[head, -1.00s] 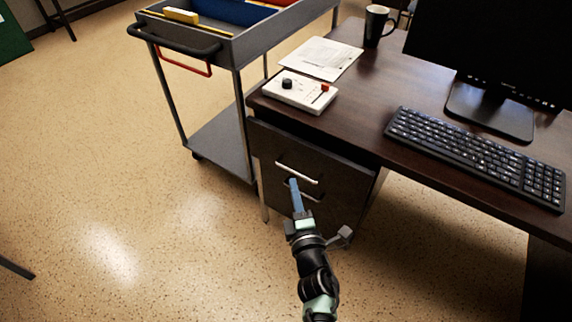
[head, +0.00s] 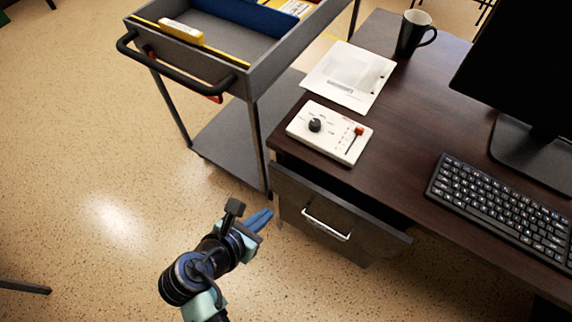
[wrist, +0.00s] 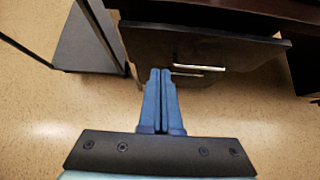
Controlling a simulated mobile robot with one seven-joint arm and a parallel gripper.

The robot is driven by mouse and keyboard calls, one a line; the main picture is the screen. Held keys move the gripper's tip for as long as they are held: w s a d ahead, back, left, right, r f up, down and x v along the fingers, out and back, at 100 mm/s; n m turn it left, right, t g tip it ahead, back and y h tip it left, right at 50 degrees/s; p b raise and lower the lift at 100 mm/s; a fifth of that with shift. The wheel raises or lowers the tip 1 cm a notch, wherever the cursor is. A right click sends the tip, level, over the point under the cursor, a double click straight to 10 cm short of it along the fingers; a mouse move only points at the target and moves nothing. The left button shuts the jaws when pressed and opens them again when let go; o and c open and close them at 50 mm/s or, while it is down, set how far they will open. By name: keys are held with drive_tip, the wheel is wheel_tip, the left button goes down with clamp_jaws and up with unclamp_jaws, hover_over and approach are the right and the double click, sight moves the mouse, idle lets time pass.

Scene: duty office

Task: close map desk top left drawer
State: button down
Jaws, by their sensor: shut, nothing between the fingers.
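The top left drawer (head: 340,217) of the dark wood desk (head: 400,150) stands partly pulled out, with a gap behind its front. Its silver bar handle (head: 326,225) faces me.
A grey cart (head: 246,80) with a black push handle stands close left of the desk. A white control box (head: 330,132), papers (head: 348,76), a mug (head: 415,33), a keyboard (head: 500,205) and a monitor lie or stand on top. The floor (head: 90,150) at left is open.

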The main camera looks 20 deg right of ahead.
sight(302, 177)
drive_tip(key=shift+w+d+r+b+x, duration=0.1)
drive_tip(key=shift+d+r+b+x, duration=0.35)
drive_tip(key=shift+x, duration=1.65)
drive_tip(key=shift+w+d+r+b+x, duration=0.15)
drive_tip(key=shift+b+x, duration=0.45)
drive_tip(key=shift+x, duration=1.55)
drive_tip(key=shift+w+d+r+b+x, duration=0.1)
drive_tip(key=shift+d+r+b+x, duration=0.35)
drive_tip(key=shift+x, duration=1.65)
drive_tip(key=shift+a, duration=0.15)
drive_tip(key=w+d, duration=0.2)
drive_tip(key=d, duration=0.1)
drive_tip(key=shift+w+d, duration=0.25)
drive_tip(key=shift+w, duration=0.15)
drive_tip(key=shift+d+r, duration=0.15)
